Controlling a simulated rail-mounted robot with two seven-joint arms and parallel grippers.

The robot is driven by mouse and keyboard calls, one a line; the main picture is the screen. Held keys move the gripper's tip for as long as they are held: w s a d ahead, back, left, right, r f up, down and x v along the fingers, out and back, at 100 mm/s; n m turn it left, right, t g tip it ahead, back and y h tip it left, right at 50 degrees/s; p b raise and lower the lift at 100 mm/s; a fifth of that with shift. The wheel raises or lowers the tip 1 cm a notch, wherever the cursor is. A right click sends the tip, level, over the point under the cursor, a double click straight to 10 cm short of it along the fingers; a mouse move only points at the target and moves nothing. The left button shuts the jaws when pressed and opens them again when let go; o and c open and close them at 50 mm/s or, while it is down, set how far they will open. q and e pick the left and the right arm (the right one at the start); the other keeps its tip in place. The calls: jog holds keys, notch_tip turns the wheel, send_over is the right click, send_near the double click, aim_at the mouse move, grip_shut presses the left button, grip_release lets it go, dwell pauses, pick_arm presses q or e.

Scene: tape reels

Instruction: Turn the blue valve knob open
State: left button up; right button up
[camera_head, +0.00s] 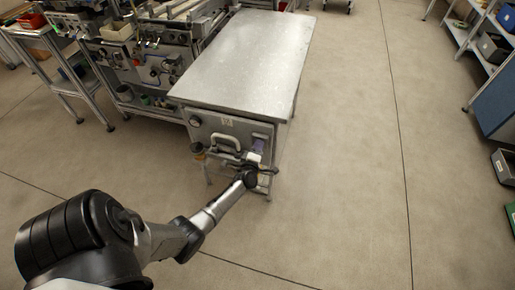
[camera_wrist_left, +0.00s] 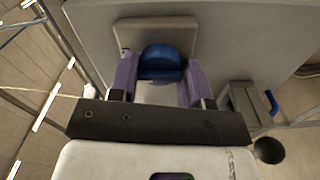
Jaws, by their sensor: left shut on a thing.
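The blue valve knob (camera_wrist_left: 161,60) shows in the left wrist view, rounded on top, in front of a grey plate (camera_wrist_left: 152,29) on the panel. My left gripper (camera_wrist_left: 161,80) has its two purple fingers on either side of the knob and is shut on it. In the head view, my left gripper (camera_head: 258,147) is at the right part of the front panel of a metal-topped unit, and I cannot make out the knob there. My right gripper is in neither view.
The front panel (camera_head: 217,131) has a pale handle (camera_head: 225,138) left of my gripper. Above it is the metal tabletop (camera_head: 245,65). A second blue part (camera_wrist_left: 272,103) shows at the right in the wrist view. The floor (camera_head: 345,150) to the right is clear.

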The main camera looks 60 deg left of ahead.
pick_arm(q)
jog(key=o, duration=0.9)
jog(key=p+v, duration=0.3)
jog(key=v, duration=1)
jog(key=shift+s+d, duration=0.3)
